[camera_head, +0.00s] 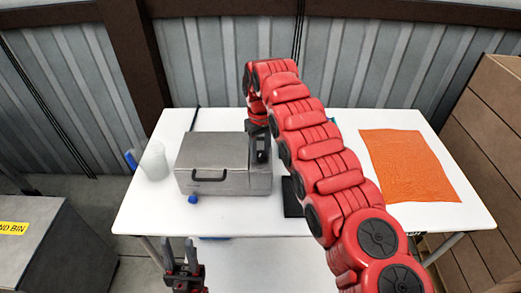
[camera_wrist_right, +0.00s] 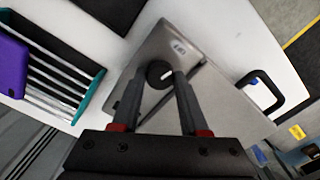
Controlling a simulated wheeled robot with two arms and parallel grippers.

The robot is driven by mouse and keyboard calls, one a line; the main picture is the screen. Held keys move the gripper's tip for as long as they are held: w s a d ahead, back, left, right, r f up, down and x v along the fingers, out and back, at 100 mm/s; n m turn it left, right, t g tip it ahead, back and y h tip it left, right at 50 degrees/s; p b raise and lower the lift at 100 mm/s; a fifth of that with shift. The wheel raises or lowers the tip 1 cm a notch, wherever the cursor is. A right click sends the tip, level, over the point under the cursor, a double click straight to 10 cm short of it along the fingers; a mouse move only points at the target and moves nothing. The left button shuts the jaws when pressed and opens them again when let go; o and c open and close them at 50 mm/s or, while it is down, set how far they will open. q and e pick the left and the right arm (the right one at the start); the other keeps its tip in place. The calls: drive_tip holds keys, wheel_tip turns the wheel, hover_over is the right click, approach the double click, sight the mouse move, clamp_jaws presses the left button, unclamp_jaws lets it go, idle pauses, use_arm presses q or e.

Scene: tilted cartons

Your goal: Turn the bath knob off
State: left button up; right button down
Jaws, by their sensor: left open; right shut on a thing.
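The bath is a grey metal box (camera_head: 222,180) with a dark handle on its lid, on the white table. In the right wrist view its metal top (camera_wrist_right: 220,90) shows with a black round knob (camera_wrist_right: 155,70) that bears a white mark. My right gripper (camera_wrist_right: 160,82) has its two fingers on either side of the knob and is shut on it. In the head view the right gripper (camera_head: 262,148) is at the box's right end, and the knob is hidden there. My left gripper (camera_head: 181,258) is open and empty in front of the table's front edge.
An orange cloth (camera_head: 408,165) lies on the right of the table. A whitish container (camera_head: 154,161) stands left of the box. A rack with teal ends (camera_wrist_right: 62,80) and a purple item (camera_wrist_right: 12,65) show in the wrist view. Cartons (camera_head: 490,135) stand at the right.

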sight(260, 153)
drive_tip(key=shift+n, duration=0.8)
drive_tip(key=c, duration=0.7)
unclamp_jaws()
drive_tip(key=shift+w+r, duration=0.1)
drive_tip(key=shift+r, duration=0.4)
wheel_tip(260, 153, up, 3)
drive_tip(key=shift+a+f+p, duration=0.1)
drive_tip(key=shift+p, duration=0.35)
wheel_tip(260, 153, up, 14)
drive_tip(key=p, duration=1.4)
drive_tip(key=shift+f, duration=0.2)
